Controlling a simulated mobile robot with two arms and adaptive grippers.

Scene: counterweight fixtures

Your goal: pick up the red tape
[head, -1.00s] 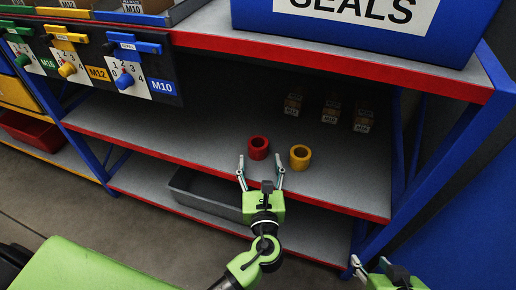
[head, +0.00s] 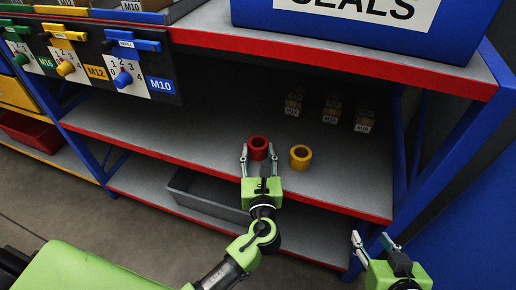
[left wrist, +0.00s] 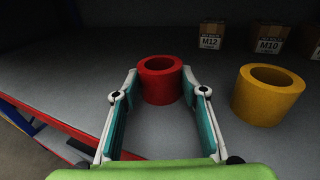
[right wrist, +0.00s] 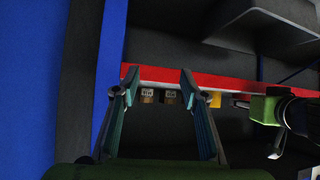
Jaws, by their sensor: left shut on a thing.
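The red tape (head: 258,142) is a short upright ring with a hollow middle, standing near the front of the grey middle shelf. It also shows in the left wrist view (left wrist: 160,85). My left gripper (head: 258,152) reaches in from the front, with one finger on each side of the tape. It is shut on the tape, which rests on the shelf as far as I can see. My right gripper (head: 371,240) is open and empty, in front of the rack's right end and below the shelf.
A yellow tape roll (head: 300,158) stands just right of the red one. Several small labelled boxes (head: 331,110) stand at the back of the shelf. A red lip (head: 160,150) edges the shelf. A grey bin (head: 205,193) sits below. A blue post (head: 430,165) bounds the right.

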